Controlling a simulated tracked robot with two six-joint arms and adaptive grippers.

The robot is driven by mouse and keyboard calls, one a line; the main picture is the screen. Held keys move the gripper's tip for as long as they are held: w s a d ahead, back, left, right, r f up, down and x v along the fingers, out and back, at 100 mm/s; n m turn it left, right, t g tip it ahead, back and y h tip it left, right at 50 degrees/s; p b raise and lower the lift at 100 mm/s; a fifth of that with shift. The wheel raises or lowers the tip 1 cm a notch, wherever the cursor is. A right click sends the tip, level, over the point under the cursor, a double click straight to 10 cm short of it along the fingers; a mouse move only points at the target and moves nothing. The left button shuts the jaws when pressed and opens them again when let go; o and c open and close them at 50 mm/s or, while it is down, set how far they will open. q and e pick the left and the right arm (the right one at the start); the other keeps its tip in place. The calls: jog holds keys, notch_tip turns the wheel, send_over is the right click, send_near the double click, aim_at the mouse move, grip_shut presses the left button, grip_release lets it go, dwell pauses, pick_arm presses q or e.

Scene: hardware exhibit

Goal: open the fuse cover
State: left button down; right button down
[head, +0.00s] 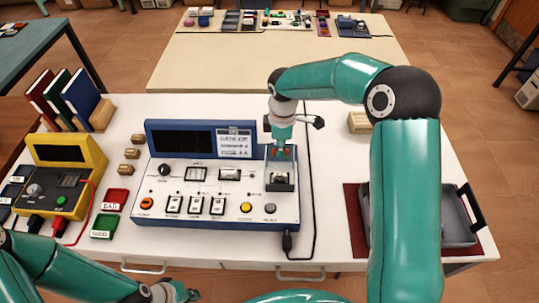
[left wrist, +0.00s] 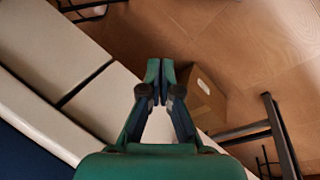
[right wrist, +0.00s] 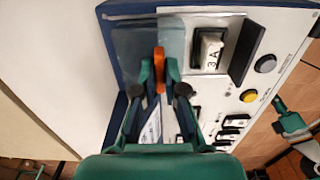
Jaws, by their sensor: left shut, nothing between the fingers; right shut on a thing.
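The test unit (head: 220,210) is a blue-framed box with a white panel. Its fuse (right wrist: 211,50), marked 3A, sits in a black holder, which also shows at the panel's right end in the head view (head: 280,182). The fuse cover (right wrist: 135,45) looks like a see-through bluish plate beside the fuse, with an orange tab (right wrist: 159,66). The fuse itself looks uncovered. My right gripper (right wrist: 160,72) is shut on the orange tab; it points down above the fuse holder in the head view (head: 281,153). My left gripper (left wrist: 160,66) is shut and empty, beyond the table's front edge.
A yellow multimeter (head: 62,175) and red and green trays (head: 103,227) stand left of the unit. A grey tray (head: 455,215) is on the right, partly behind my arm. A black cable (head: 312,190) runs along the unit's right side.

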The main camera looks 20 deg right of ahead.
jog(key=shift+w+d, duration=0.15)
jog(key=shift+d, duration=0.05)
jog(key=c, duration=1.2)
grip_release()
jog(key=shift+c, duration=0.2)
jog(key=shift+a, duration=0.1)
jog(key=shift+r, duration=0.1)
notch_tip(320, 180, up, 12)
